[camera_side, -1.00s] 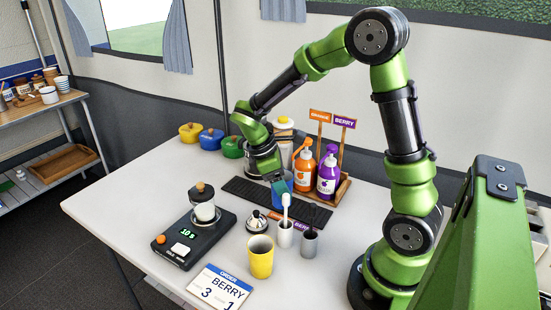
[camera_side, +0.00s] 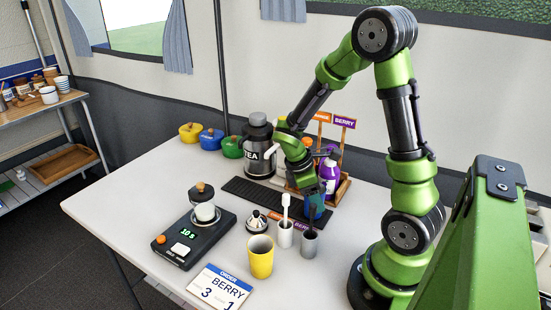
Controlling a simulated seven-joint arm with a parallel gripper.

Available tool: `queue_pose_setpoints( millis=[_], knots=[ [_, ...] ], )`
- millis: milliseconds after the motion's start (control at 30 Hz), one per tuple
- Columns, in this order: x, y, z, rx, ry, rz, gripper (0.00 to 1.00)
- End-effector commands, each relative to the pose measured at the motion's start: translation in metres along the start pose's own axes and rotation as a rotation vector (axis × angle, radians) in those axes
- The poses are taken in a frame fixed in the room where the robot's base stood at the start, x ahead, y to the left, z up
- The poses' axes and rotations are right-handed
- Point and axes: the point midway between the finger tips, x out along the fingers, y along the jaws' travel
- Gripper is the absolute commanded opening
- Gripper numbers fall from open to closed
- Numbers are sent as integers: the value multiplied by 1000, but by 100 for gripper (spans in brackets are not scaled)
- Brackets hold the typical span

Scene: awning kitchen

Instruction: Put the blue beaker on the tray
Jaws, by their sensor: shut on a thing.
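The blue beaker (camera_side: 313,208) is in my gripper (camera_side: 312,191), which is shut on it from above. It shows in front of the pump bottles and overlaps the right end of a long black ribbed tray (camera_side: 250,193) on the table. I cannot tell whether its base touches the tray or is held above it. My gripper hides the beaker's upper part. A second tray, a brown wooden one (camera_side: 48,172), lies on the lower shelf at the far left.
A grey cup (camera_side: 309,244) and a white cup (camera_side: 285,236) with a brush stand just in front of the beaker. The purple bottle (camera_side: 330,178) and its rack are close behind. A tea urn (camera_side: 258,150), yellow cup (camera_side: 260,258) and scale (camera_side: 190,245) stand leftward.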

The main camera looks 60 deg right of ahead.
Motion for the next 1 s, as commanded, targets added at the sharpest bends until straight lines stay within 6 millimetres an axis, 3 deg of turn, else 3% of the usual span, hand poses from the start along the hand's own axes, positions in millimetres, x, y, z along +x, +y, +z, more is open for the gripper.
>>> queue_pose_setpoints(
  millis=[167, 200, 233, 633, 1000],
  knots=[
    [3, 0, -2, -1, -1, -1, 27],
    [3, 0, -1, 0, 0, 0, 70],
    [3, 0, -1, 0, 0, 0, 74],
    [-5, 1, -1, 1, 2, 3, 74],
    [-80, 1, -1, -1, 4, 6, 74]
  ],
)
